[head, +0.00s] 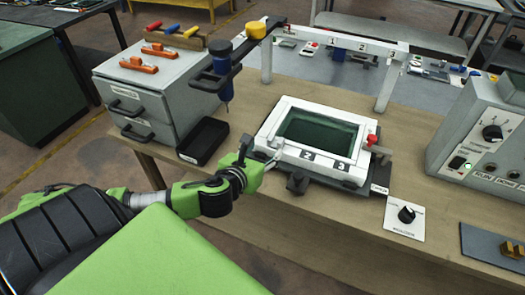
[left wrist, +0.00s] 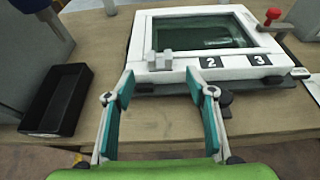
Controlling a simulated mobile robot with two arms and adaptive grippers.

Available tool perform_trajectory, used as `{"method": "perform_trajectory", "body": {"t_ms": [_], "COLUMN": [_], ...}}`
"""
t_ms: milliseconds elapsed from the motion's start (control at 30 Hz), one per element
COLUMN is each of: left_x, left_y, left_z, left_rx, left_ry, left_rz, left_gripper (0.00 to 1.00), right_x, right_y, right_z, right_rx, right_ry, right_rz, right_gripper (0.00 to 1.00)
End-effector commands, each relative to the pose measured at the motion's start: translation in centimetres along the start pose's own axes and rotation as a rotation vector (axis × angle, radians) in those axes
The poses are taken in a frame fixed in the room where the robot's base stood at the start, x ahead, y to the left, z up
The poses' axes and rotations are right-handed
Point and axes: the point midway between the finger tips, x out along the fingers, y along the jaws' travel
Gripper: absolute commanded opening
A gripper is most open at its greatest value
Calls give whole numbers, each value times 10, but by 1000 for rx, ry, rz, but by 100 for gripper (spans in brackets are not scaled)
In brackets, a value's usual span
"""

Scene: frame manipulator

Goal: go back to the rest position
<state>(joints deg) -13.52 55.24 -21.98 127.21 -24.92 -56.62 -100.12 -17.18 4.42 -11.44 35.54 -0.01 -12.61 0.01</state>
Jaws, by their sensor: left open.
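My left gripper (head: 262,158) is at the near left corner of a white frame (head: 345,118) that lies on a dark fixture on the workbench. In the left wrist view, the gripper (left wrist: 160,95) is open, its two fingers spread and nothing between them. The white frame (left wrist: 135,40) is just beyond the fingertips, with small grey blocks (left wrist: 158,60) on its near edge. Number plates 2 and 3 show on that edge. My right gripper is in neither view.
A black tray (head: 203,141) and a grey drawer cabinet (head: 150,95) stand to the left. A blue screwdriver tool (head: 222,60) hangs above the bench. A control box (head: 485,130) and knob plate (head: 405,216) are to the right. The bench's front strip is mostly clear.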

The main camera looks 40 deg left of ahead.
Motion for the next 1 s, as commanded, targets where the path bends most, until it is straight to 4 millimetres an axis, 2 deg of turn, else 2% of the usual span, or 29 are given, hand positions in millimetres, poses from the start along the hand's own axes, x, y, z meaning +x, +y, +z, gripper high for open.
{"method": "perform_trajectory", "body": {"t_ms": [400, 533, 667, 767, 1000], "left_x": [0, -5, -21, -40, -101], "left_y": [0, -3, -11, -19, -45], "left_z": [-1, -12, -44, -76, -147], "left_rx": [-5, -134, -494, -863, -1703], "left_ry": [2, 34, 119, 203, 354], "left_rz": [1, 16, 77, 169, 511], "left_gripper": [50, 50, 50, 50, 50], "right_x": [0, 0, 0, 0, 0], "right_y": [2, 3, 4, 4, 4], "right_z": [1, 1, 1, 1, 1], "right_rx": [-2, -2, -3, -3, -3], "right_ry": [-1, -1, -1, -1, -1], "right_rz": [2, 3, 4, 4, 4], "right_gripper": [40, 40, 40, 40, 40]}}
